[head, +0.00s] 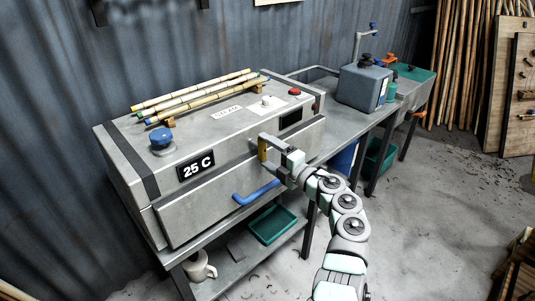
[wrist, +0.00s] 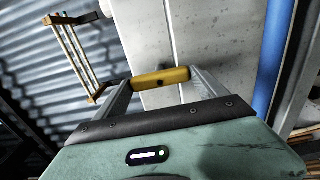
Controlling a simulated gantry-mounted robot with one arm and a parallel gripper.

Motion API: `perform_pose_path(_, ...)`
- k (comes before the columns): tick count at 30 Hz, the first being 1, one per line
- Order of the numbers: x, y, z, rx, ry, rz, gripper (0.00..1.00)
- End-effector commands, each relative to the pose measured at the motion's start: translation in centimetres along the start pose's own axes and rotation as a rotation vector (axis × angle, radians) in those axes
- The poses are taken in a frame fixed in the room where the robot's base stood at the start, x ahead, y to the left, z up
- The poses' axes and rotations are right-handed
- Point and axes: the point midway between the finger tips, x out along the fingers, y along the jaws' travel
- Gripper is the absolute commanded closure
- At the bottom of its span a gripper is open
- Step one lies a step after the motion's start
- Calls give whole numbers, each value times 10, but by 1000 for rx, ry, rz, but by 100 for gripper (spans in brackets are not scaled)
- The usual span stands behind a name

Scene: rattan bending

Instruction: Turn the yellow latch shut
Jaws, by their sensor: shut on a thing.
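The yellow latch (head: 262,149) is on the front of the grey steel box (head: 190,211), near the seam between its lid and its front door. In the head view it looks roughly upright, partly hidden by my gripper (head: 266,143). In the wrist view the yellow latch (wrist: 161,78) lies between the two fingers of my gripper (wrist: 162,82), which are shut on it. A dark pivot spot shows at its middle. The door with the blue handle (head: 256,192) looks closed against the box; the exact fit at the latch is hidden.
Rattan poles (head: 195,97) rest on holders on the lid, near a blue knob (head: 162,139) and a red button (head: 294,91). A grey canister (head: 362,86) stands on the bench to the right. A green tray (head: 273,225) sits on the shelf below. Open floor lies at right.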

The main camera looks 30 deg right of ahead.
Motion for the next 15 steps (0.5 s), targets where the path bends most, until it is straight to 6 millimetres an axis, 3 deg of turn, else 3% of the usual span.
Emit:
perform_pose_path(9, 0, -1, 0, -2, -1, -3, 59)
perform_pose_path(10, 0, -1, 0, -2, -1, -3, 16)
perform_pose_path(15, 0, -1, 0, -1, -1, -2, 2)
